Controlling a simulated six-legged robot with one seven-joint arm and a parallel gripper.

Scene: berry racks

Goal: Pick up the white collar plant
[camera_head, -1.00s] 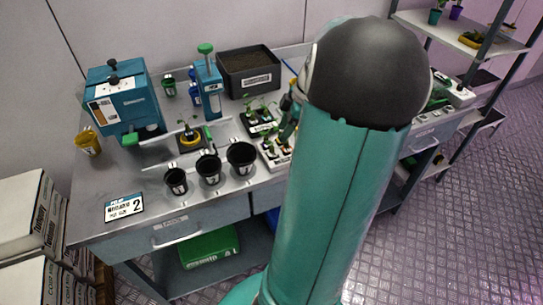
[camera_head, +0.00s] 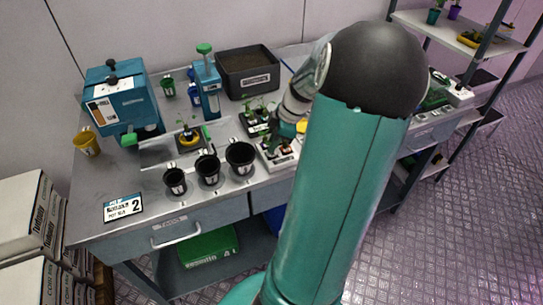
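A white tray (camera_head: 283,160) on the metal bench holds small seedlings, now mostly covered by my gripper and arm. Behind it, a dark tray (camera_head: 249,129) with a pale label holds several green seedlings (camera_head: 259,110). I cannot make out which seedling has a white collar. My gripper (camera_head: 274,143) points down over the white tray, partly hidden by my own arm. Its fingers are too small and dark to show whether they are open or shut, or whether they touch a plant.
A plant in a yellow-and-black holder (camera_head: 189,139) stands left of the trays. Black pots (camera_head: 208,169) line the bench front. A blue machine (camera_head: 121,101), a blue dispenser (camera_head: 207,89) and a soil box (camera_head: 247,74) stand behind. A number 2 card (camera_head: 123,208) lies front left.

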